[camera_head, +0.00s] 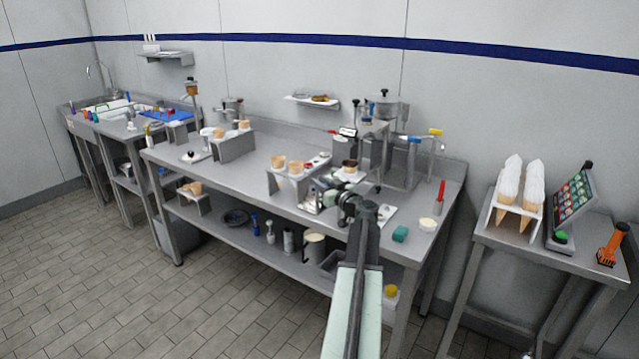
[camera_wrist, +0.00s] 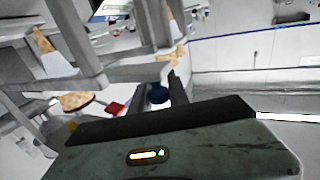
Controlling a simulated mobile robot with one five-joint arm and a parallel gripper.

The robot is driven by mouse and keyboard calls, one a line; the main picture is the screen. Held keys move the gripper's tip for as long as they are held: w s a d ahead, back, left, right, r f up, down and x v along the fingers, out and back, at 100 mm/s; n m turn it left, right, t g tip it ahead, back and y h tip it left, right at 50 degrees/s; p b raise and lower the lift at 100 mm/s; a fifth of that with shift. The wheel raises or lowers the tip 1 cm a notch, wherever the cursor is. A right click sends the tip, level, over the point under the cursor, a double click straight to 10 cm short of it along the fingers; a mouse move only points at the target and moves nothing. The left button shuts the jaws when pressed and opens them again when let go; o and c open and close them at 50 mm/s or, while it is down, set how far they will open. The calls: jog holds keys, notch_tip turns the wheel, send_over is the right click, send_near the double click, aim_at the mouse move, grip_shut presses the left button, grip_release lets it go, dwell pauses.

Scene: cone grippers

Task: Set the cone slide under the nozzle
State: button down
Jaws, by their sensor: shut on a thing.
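The filling machine (camera_head: 374,145) stands on the middle bench, with metal columns and a hopper on top. Its nozzle cannot be made out clearly. What looks like the cone slide (camera_head: 347,177) is a pale plate low at the machine's front, with a brown-topped cone (camera_head: 349,164) on it. My gripper (camera_head: 336,194) is at the slide's front, and my arm hides part of it. In the wrist view my gripper (camera_wrist: 164,92) is shut on a dark blue round knob (camera_wrist: 157,94) between its fingers. I cannot tell whether the cone sits exactly below the nozzle.
A metal stand with cones (camera_head: 280,184) is left of the machine. The bench's left part has free room.

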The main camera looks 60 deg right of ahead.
dwell(0.9)
jog(key=d, duration=0.8)
jog(key=shift+d, duration=0.1)
jog(key=c, duration=1.3)
grip_release()
jog(key=shift+s, duration=0.1)
jog(key=v, duration=0.7)
jog(key=shift+s, duration=0.35)
